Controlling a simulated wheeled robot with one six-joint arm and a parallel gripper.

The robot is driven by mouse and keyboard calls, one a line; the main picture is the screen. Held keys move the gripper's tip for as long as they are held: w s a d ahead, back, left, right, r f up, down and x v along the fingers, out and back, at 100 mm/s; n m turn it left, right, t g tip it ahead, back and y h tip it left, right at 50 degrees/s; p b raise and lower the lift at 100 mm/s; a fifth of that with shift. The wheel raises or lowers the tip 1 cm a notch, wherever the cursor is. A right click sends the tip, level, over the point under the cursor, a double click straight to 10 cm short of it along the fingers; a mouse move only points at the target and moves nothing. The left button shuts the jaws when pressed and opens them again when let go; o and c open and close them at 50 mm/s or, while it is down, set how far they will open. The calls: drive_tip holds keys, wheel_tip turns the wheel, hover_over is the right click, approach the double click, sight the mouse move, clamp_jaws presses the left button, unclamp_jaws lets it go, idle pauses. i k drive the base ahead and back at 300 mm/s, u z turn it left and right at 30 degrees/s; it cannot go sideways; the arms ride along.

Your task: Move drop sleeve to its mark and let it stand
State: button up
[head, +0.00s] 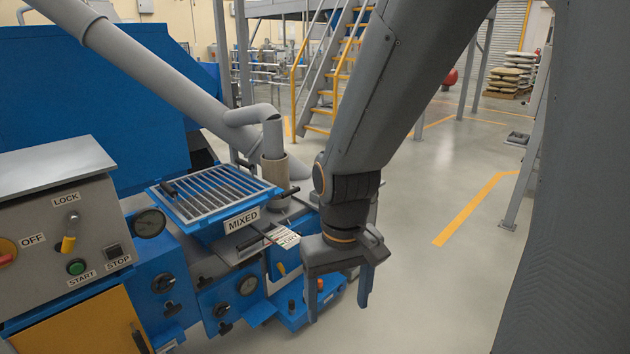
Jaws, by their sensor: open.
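A tan cylinder (275,172), which looks like the drop sleeve, is upright below the grey spout (272,137), whose lower end meets or enters its top. Its base is beside a grey surface at the back of the blue machine, partly behind the grate's rear corner. I cannot make out its mark. My gripper (338,308) points down with its fingers apart and nothing between them. It is in front of and to the right of the cylinder, well apart from it, beside the machine's right end.
A grate box (215,194) labelled MIXED has black handles sticking out. A control panel (60,235) stands at the left. A long grey auger tube (155,75) slopes down to the spout. Open floor (430,200) lies to the right; stairs (335,70) stand behind.

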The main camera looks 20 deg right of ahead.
sight(274, 172)
drive_tip(key=u, duration=0.2)
drive_tip(key=i, duration=1.05)
drive_tip(key=z, duration=0.5)
